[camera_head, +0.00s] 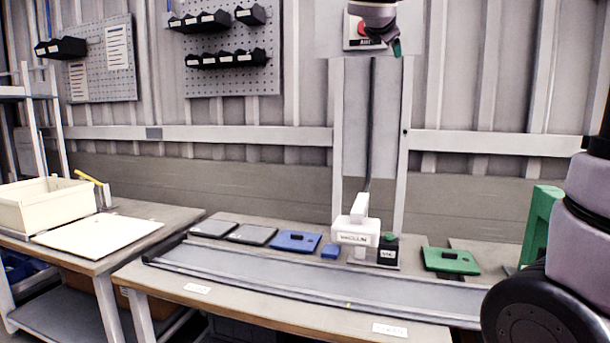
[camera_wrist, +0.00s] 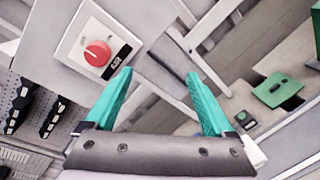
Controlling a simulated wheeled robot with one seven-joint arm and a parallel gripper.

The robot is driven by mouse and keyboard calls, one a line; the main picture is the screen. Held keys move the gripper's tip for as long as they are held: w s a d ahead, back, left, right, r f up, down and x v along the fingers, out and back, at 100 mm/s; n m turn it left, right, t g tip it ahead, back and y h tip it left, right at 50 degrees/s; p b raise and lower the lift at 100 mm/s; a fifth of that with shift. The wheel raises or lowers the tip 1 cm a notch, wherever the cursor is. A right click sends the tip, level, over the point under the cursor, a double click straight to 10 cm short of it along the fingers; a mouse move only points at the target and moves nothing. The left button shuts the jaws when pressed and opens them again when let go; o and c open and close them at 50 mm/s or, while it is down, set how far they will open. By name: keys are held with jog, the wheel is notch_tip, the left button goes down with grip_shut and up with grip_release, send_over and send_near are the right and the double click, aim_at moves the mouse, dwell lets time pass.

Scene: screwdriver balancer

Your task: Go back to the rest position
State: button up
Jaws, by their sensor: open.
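My gripper (camera_wrist: 158,74) is open and empty in the wrist view, its two teal fingers spread apart. In the head view my gripper (camera_head: 394,46) hangs at the top edge, in front of a grey wall panel, and is partly cut off. Behind it a white box with a red round button (camera_head: 361,28) and a label is partly covered. The red button (camera_wrist: 97,53) also shows in the wrist view, to the upper left of the left finger. I cannot tell whether the gripper touches the box, but in the wrist view the fingers look apart from the button.
A long grey rail (camera_head: 300,278) runs along the workbench. Behind it lie grey plates, a blue plate (camera_head: 296,241), a white vacuum unit (camera_head: 356,232) and a green plate (camera_head: 450,260). A cream bin (camera_head: 45,208) stands on the left table. Black bins hang on pegboards.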

jog(key=s+d+f+m+g+y, duration=0.1)
jog(key=s+d+f+m+g, duration=0.25)
jog(key=s+f+m, duration=0.35)
jog(key=s+d+f+m+g+y, duration=0.25)
jog(key=s+d+f+m, duration=0.25)
jog(key=s+f, duration=0.3)
jog(key=s+a+f+m+g+y, duration=0.2)
jog(key=s+a+f+m+y, duration=0.3)
jog(key=s+f+m, duration=0.6)
jog(key=shift+s+a+m, duration=0.4)
jog(key=shift+a+m, duration=0.05)
jog(key=shift+m, duration=0.45)
